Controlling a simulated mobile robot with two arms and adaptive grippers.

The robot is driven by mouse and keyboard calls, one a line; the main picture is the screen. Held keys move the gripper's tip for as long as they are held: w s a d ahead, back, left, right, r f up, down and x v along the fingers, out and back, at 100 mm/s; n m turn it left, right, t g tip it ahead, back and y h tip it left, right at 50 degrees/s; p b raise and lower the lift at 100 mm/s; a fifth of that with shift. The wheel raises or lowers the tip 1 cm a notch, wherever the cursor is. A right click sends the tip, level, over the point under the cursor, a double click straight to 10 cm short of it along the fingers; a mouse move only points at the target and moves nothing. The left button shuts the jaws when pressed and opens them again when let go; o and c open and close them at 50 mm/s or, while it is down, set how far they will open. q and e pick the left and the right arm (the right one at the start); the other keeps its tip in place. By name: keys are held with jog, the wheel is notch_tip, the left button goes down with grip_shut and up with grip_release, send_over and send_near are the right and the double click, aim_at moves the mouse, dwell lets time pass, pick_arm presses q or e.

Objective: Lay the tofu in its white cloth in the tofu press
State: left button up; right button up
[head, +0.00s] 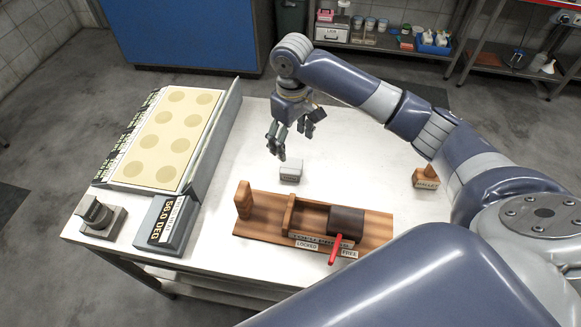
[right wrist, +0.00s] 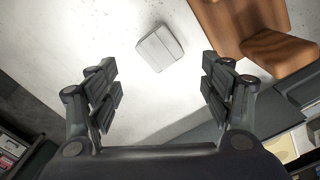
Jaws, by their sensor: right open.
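The tofu in its white cloth, a small pale block (head: 291,171), lies on the white table behind the wooden press. It also shows in the right wrist view (right wrist: 159,48), between and beyond the fingers. The tofu press (head: 270,228) is a brown wooden base with an end block at left, an upright plate, a dark block and a red lever by the labels "LOCKED" and "FREE". My right gripper (head: 292,138) is open and empty above the table, just behind and above the tofu. It also shows in the right wrist view (right wrist: 160,92). My left gripper is not in view.
A tray with pale round marks (head: 188,98) stands at the table's left, with a grey labelled box (head: 167,226) and a dark grey device (head: 99,217) in front. A wooden mallet (head: 426,178) lies at right. White table around the tofu is clear.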

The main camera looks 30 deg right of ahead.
aim_at(291, 165)
notch_tip(291, 165, down, 6)
jog(key=n+p, duration=0.1)
jog(key=n, duration=0.5)
jog(key=shift+n, duration=0.4)
jog(key=shift+w+f+p, duration=0.1)
jog(key=shift+f+p, duration=0.65)
jog(key=shift+f, duration=2.05)
jog(key=c, duration=1.3)
jog(key=shift+r, duration=0.1)
